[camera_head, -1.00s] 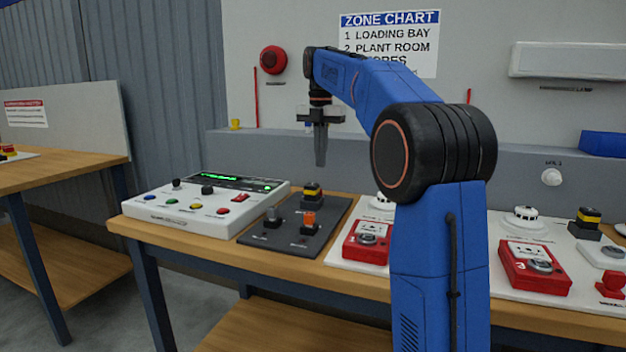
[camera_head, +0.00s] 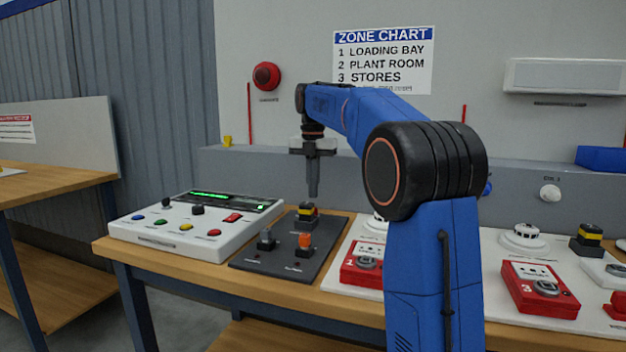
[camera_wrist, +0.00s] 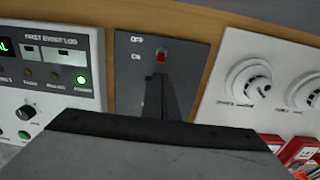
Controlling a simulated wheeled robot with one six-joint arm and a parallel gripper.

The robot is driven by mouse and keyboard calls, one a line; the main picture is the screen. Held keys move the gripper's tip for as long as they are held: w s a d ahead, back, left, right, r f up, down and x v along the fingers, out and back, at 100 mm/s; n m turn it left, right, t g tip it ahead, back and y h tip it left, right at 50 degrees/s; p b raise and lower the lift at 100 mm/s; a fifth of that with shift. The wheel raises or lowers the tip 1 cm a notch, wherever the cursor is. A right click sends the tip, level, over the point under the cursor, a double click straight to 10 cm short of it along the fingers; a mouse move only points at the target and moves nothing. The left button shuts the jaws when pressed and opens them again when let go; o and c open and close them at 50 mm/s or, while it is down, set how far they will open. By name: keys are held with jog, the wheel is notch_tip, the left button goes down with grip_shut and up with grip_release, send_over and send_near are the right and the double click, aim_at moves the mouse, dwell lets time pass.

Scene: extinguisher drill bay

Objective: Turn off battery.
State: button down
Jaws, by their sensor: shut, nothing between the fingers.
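A dark grey switch panel (camera_head: 265,259) lies on the bench, with a grey switch (camera_head: 267,241), an orange switch (camera_head: 304,242) and a black-and-yellow device (camera_head: 307,213) on it. In the wrist view the panel (camera_wrist: 131,85) carries a small red switch (camera_wrist: 161,56) beside the printed words OFF and ON. No battery label is legible. My gripper (camera_head: 313,194) points down, shut and empty, just above the black-and-yellow device in the head view. In the wrist view its fingers (camera_wrist: 164,78) appear just below the red switch and hide part of the panel; contact cannot be told.
A white control panel (camera_head: 150,226) with coloured buttons stands at the left. A white board with red call points (camera_head: 540,288) and detectors (camera_head: 523,238) lies at the right. A grey ledge (camera_head: 235,172) runs behind the bench.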

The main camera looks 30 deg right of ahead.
jog(key=shift+f, duration=2.5)
jog(key=shift+w+d+r, duration=0.15)
jog(key=shift+w+d, duration=0.15)
jog(key=shift+w+d+r, duration=0.15)
jog(key=shift+w+d, duration=0.15)
jog(key=shift+d, duration=0.05)
jog(key=shift+w+d+r, duration=0.35)
jog(key=shift+w+d, duration=0.15)
jog(key=shift+w, duration=0.05)
notch_tip(320, 180, up, 12)
jog(key=shift+s, duration=0.2)
